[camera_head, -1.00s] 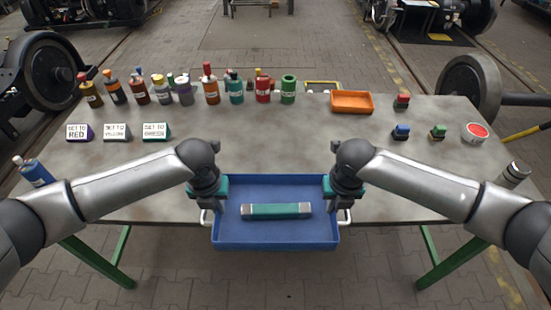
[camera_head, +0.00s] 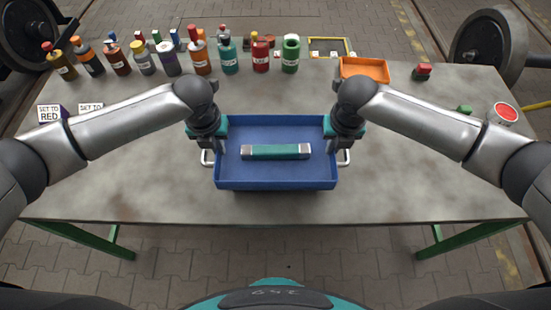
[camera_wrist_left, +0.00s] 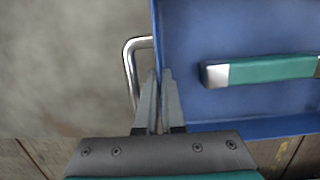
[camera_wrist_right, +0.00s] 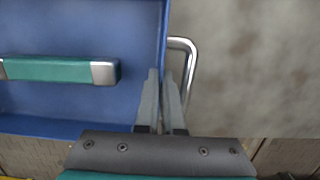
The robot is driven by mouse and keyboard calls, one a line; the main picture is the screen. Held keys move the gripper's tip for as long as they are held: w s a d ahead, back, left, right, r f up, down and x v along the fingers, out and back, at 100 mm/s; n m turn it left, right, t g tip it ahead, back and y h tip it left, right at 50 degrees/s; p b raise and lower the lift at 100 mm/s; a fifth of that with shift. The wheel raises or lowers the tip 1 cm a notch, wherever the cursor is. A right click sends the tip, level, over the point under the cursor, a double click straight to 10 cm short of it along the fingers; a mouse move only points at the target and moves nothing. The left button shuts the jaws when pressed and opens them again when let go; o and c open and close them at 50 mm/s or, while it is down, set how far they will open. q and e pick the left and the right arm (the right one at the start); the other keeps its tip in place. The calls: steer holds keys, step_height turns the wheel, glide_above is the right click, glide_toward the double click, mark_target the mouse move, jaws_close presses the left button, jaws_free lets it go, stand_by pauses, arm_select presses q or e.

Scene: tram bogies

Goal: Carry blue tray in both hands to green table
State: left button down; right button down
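The blue tray (camera_head: 275,184) is level above the grey top of a table with green legs (camera_head: 100,240), inside its front edge. I cannot tell whether it touches the top. A green bar with silver ends (camera_head: 275,152) lies in it. My left gripper (camera_head: 216,145) is at the tray's left side, its fingers (camera_wrist_left: 160,72) close together on the tray wall beside the metal handle (camera_wrist_left: 130,65). My right gripper (camera_head: 336,145) is at the right side, its fingers (camera_wrist_right: 160,72) likewise on the wall beside the other handle (camera_wrist_right: 190,65).
Several bottles (camera_head: 230,55) stand along the back left. An orange bin (camera_head: 364,69), a red button (camera_head: 422,72), a green button (camera_head: 463,110) and a round red-topped item (camera_head: 505,113) are at the right. Sign blocks (camera_head: 50,114) stand at the left. The tabletop around the tray is mostly bare.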

mark_target(221, 157)
steer(key=shift+s, duration=0.1)
arm_select(q)
steer(key=shift+f, duration=0.15)
arm_select(e)
steer(key=shift+f, duration=0.15)
